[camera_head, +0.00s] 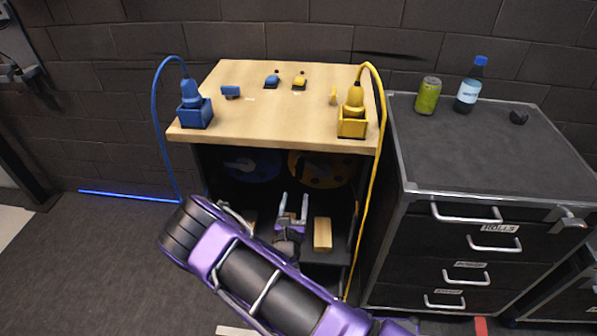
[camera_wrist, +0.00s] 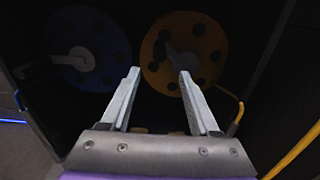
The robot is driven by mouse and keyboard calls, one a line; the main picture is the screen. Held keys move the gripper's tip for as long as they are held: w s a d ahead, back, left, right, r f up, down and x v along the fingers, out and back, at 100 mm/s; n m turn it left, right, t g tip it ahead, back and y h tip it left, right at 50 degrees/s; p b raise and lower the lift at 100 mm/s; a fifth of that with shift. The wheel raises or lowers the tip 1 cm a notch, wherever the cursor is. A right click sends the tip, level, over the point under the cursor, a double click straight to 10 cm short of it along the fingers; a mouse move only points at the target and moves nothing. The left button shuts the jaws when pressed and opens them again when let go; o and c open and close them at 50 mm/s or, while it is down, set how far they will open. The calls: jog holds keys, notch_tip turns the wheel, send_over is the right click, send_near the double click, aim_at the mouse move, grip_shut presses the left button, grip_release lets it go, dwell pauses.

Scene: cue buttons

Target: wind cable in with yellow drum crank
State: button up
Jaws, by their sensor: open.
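The yellow drum (camera_head: 321,169) is a holed disc at the back of the dark space under the wooden bench top. In the wrist view the yellow drum (camera_wrist: 184,52) is ahead, just right of centre, with a dark grey crank arm (camera_wrist: 178,56) near its middle. The yellow cable (camera_head: 371,185) hangs from the yellow plug down the bench's right side; it also shows at lower right in the wrist view (camera_wrist: 295,152). My gripper (camera_head: 292,200) is open and empty, in front of and below the drums. Its fingers (camera_wrist: 160,78) point at the yellow drum, apparently not touching it.
A blue drum (camera_wrist: 88,54) with a pale crank sits left of the yellow one. A wooden block (camera_head: 322,234) lies on the lower shelf to the right of my gripper. The bench top (camera_head: 270,118) is above. A dark drawer cabinet (camera_head: 480,150) stands at right.

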aim_at(300, 171)
jog(key=w+b, duration=0.1)
jog(key=w, duration=1.2)
jog(key=shift+w+d, duration=0.1)
jog(key=shift+d, duration=0.1)
grip_shut()
dwell(0.8)
